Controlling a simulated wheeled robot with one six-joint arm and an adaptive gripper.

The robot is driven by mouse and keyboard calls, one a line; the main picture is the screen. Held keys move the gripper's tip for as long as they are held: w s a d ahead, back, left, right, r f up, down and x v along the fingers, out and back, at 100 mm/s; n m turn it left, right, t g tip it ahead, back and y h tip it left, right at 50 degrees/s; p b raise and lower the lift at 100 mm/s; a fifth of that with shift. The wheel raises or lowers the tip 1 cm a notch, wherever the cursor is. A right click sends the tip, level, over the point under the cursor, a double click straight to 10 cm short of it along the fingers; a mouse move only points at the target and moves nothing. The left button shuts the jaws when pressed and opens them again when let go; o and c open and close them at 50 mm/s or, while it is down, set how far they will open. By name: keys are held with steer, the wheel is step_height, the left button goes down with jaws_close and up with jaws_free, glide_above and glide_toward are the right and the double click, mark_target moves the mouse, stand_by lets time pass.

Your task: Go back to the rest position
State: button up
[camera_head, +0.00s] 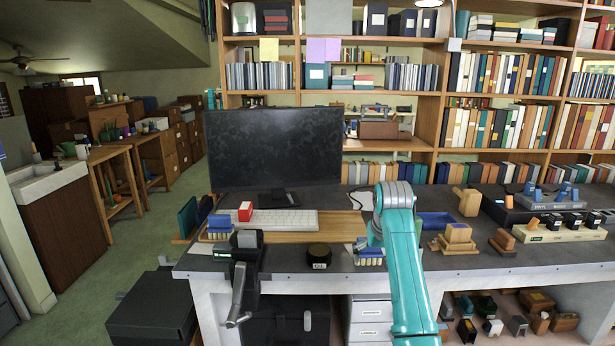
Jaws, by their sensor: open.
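My teal arm (405,265) rises from the bottom edge, right of centre, to a grey joint (395,195) in front of the workbench. A shorter teal part of it goes down on the left side of that joint. My gripper cannot be made out in this view; no fingers show. A dark vise (240,262) with a hanging handle is fixed at the bench's front edge, left of centre. A grey block (247,238) shows at its top; whether the jaws grip it is unclear.
The workbench (300,268) carries a monitor (272,150), keyboard (275,219), red-and-white block (245,211), dark round object (319,254) and wooden blocks (457,236). Shelves (440,100) stand behind. A black box (150,310) stands left of the bench. Green floor (110,270) is open further left.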

steer(key=s+f+t, duration=0.1)
steer(key=s+f, duration=0.3)
steer(key=f, duration=0.8)
steer(key=s+f+t, duration=0.1)
steer(key=s+f, duration=0.3)
steer(key=f, duration=0.7)
steer(key=s+f+t, duration=0.2)
steer(key=s+f, duration=0.5)
steer(key=s, duration=0.3)
steer(key=s+f+t, duration=0.1)
steer(key=s+f, duration=0.6)
steer(key=s, duration=0.3)
steer(key=s+r+t, duration=0.3)
steer(key=s, duration=1.9)
steer(key=s+r+t, duration=0.2)
steer(key=s+r, duration=1.6)
steer(key=r, duration=0.1)
steer(key=shift+t, duration=0.4)
